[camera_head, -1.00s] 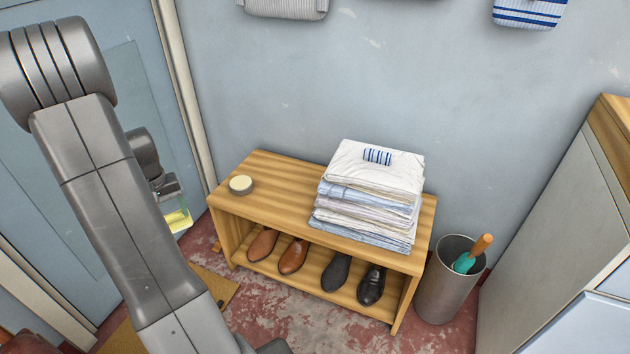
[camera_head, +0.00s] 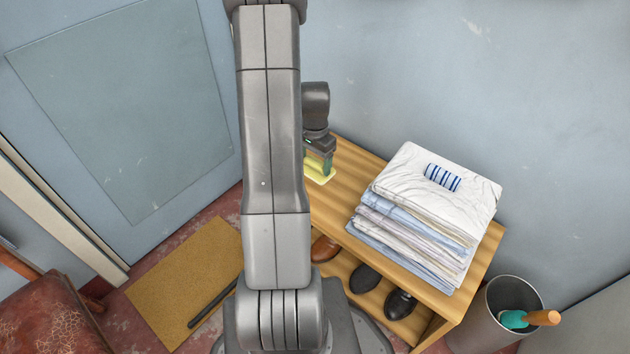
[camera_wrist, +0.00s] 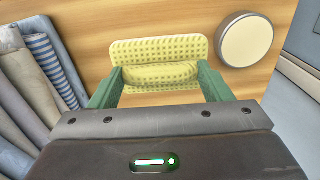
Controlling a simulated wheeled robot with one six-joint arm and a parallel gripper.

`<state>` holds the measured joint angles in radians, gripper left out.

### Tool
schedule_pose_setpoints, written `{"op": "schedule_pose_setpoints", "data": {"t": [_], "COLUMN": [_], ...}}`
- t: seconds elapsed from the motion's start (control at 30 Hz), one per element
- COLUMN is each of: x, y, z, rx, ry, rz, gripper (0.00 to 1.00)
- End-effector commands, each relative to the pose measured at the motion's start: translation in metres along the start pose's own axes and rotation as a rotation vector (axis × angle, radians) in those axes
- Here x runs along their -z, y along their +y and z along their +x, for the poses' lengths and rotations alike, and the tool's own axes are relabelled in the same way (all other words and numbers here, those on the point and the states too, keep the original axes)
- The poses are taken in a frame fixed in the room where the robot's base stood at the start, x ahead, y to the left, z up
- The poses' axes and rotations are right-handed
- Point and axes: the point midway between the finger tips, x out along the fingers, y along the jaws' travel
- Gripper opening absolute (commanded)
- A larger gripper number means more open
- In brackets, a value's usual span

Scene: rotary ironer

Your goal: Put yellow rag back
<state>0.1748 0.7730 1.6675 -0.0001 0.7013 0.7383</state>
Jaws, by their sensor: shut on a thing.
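The yellow rag (camera_head: 317,171) is a pale yellow textured cloth, also in the wrist view (camera_wrist: 160,52). My gripper (camera_head: 325,163) has green fingers, and in the wrist view it is shut on a raised fold in the middle of the rag. The flat part of the rag spreads out beyond the fingers. The rag is over the left part of the wooden bench top (camera_head: 345,198). I cannot tell whether it touches the wood. My arm hides part of the bench in the head view.
A round tin with a cream top (camera_wrist: 246,40) lies just right of the rag in the wrist view. A stack of folded linen (camera_head: 430,215) with a striped roll (camera_head: 442,177) fills the bench's right part. Shoes (camera_head: 382,290) stand below. A bin (camera_head: 490,320) stands to the right.

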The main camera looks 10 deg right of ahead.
Motion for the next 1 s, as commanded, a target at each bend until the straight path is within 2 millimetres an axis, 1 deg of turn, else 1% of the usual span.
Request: {"op": "schedule_pose_setpoints", "data": {"t": [0.03, 0.1, 0.33, 0.5, 0.57, 0.77, 0.9, 0.93, 1.0], "x": [0.0, -0.001, 0.0, -0.001, 0.0, 0.0, 0.0, 0.0, 0.0], "y": [0.0, 0.0, 0.0, 0.0, -0.001, -0.001, -0.001, -0.001, -0.001], "z": [0.015, 0.024, 0.042, 0.067, 0.07, 0.069, 0.073, 0.072, 0.072], "rx": [-0.002, -0.002, -0.001, -0.002, 0.0, 0.001, 0.0, 0.0, 0.0], "ry": [-0.002, -0.002, -0.001, -0.002, 0.0, 0.001, 0.0, 0.0, 0.0], "rz": [-0.001, -0.002, -0.004, -0.004, -0.004, -0.005, -0.005, -0.005, -0.005], "gripper": [0.47, 0.47, 0.47, 0.47, 0.47, 0.47, 0.47, 0.76, 0.89]}}
